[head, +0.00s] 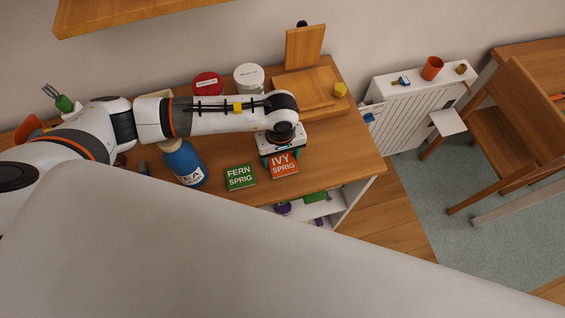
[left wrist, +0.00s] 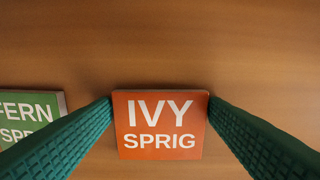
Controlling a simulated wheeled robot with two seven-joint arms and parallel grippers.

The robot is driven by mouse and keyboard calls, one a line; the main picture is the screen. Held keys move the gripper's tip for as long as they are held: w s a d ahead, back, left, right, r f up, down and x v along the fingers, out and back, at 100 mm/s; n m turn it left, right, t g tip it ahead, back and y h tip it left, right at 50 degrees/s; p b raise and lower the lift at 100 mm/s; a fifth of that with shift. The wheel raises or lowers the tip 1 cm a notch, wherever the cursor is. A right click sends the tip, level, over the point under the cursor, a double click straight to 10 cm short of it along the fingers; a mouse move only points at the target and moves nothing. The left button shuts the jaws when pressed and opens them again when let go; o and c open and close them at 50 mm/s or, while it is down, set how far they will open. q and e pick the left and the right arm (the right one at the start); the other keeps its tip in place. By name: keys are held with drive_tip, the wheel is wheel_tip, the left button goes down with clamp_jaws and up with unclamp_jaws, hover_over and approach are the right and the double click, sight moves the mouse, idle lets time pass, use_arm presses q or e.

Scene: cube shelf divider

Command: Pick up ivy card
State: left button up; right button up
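The ivy card is an orange block with white "IVY SPRIG" lettering. It lies on the wooden table top in the head view (head: 284,168) and sits in the middle of the left wrist view (left wrist: 160,143). My left gripper (head: 279,160) is over the card, pointing down. In the left wrist view its two green fingers (left wrist: 160,110) stand apart, one on each side of the card, close to its edges. I cannot tell whether they touch it. My right gripper is not in view.
The green fern card (head: 240,177) lies just left of the ivy card, with a blue bottle (head: 184,163) further left. Red and white tins (head: 248,77) and a wooden stand (head: 305,85) are at the back. Bare table lies right of the card.

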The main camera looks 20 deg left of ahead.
use_arm(q)
drive_tip(key=c, duration=0.5)
drive_tip(key=shift+c, duration=0.2)
drive_tip(key=shift+r, duration=0.1)
